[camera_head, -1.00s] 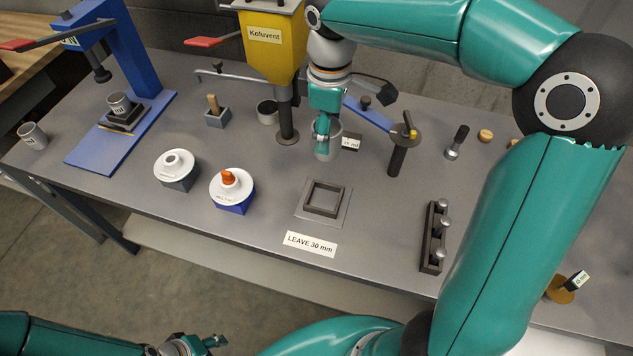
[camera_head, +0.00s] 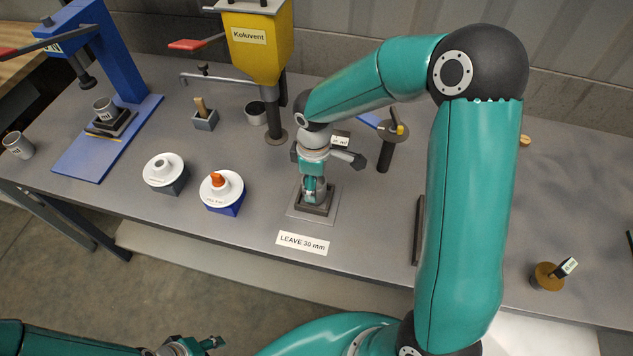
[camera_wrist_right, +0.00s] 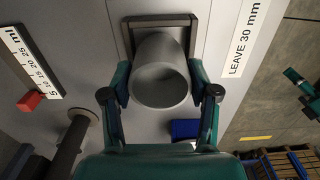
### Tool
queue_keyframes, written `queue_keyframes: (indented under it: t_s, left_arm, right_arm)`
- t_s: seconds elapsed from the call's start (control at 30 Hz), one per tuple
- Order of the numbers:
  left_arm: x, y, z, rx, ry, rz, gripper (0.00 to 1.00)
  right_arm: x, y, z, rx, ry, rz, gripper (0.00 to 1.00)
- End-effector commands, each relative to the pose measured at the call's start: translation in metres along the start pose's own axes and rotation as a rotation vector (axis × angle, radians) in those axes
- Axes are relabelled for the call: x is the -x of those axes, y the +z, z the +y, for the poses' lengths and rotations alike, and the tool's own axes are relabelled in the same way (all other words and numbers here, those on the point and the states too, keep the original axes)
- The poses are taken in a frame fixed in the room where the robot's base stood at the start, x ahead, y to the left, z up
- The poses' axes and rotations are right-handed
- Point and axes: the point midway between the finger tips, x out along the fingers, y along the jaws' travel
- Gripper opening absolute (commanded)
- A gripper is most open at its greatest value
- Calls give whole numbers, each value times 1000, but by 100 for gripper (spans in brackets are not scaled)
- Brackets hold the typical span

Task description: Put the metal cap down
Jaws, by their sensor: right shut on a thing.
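My right gripper (camera_head: 314,190) is shut on the metal cap, a plain grey open cup. In the right wrist view the cap (camera_wrist_right: 160,75) sits between the two fingers (camera_wrist_right: 160,97), its round mouth facing the camera. The cap is over the dark square frame (camera_head: 330,200) on its thin plate, by the "LEAVE 30 mm" label (camera_head: 302,243). The frame's bars (camera_wrist_right: 127,40) show around the cap's far part in the wrist view. I cannot tell whether the cap touches the plate. My left gripper (camera_head: 205,346) is low at the bottom edge, away from the table; its jaws are unclear.
Two white-topped blocks (camera_head: 165,170) (camera_head: 222,187) stand left of the frame. A blue press (camera_head: 115,60) is at far left. The table's front edge is close.

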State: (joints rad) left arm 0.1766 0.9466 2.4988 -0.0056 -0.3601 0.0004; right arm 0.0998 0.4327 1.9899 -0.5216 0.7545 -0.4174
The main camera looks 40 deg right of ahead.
Motion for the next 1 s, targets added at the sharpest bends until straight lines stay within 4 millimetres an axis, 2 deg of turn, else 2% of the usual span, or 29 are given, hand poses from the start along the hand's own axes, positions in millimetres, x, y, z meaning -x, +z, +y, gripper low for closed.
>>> queue_keyframes:
  t_s: [0.1,0.43,0.47,0.6,1.0]
  left_arm:
    - [0,0,0,0,0,0,40]
    - [-2,0,-1,0,0,0,40]
    - [-2,0,-1,0,0,0,40]
    - [-1,0,0,0,0,0,40]
    - [2,0,1,0,0,0,40]
  right_arm:
    - [-10,0,0,0,0,0,8]
    - [-13,0,0,0,1,2,8]
    - [-13,0,0,0,0,1,62]
    - [-12,0,0,0,0,1,85]
    - [-8,0,0,0,0,1,85]
